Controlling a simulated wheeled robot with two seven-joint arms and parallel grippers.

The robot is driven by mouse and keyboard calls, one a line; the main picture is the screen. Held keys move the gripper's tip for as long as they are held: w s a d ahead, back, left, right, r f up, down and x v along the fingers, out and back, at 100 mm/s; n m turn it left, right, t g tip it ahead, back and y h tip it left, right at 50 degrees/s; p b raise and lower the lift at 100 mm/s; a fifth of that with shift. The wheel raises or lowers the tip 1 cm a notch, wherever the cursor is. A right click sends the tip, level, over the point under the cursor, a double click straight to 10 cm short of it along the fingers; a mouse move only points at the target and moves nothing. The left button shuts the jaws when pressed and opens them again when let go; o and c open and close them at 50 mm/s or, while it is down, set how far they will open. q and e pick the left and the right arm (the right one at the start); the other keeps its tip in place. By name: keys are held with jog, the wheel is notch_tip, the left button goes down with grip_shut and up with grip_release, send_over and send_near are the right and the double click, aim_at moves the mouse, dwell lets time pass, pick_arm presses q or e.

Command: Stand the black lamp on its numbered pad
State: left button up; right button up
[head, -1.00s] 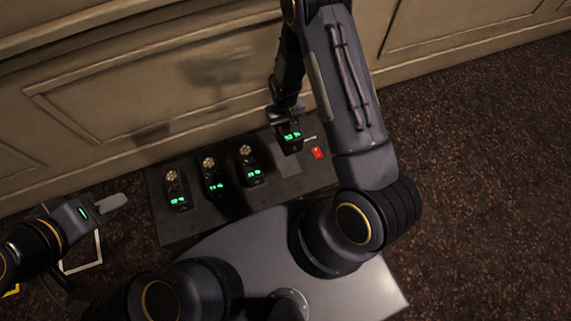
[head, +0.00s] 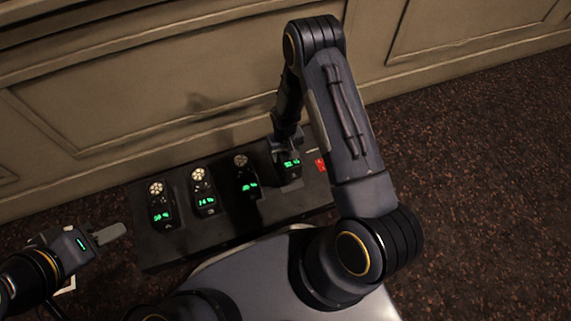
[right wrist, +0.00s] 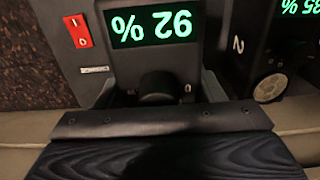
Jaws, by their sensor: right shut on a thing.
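I cannot make out a black lamp or a numbered pad in either view. My right gripper (head: 284,145) is at the rightmost unit (head: 288,168) of a dark desk, at its far end.
The dark desk (head: 225,232) carries several units with green displays and pale round knobs. A red switch (right wrist: 78,31) sits beside the rightmost unit. A panelled wall (head: 150,100) stands close behind. Dark carpet (head: 480,190) lies free at the right.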

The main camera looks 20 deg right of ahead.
jog(key=shift+w+f+b, duration=0.1)
jog(key=shift+f+b, duration=0.9)
jog(key=shift+f, duration=1.9)
jog(key=shift+f, duration=0.1)
jog(key=shift+f, duration=0.15)
jog(key=o, duration=1.7)
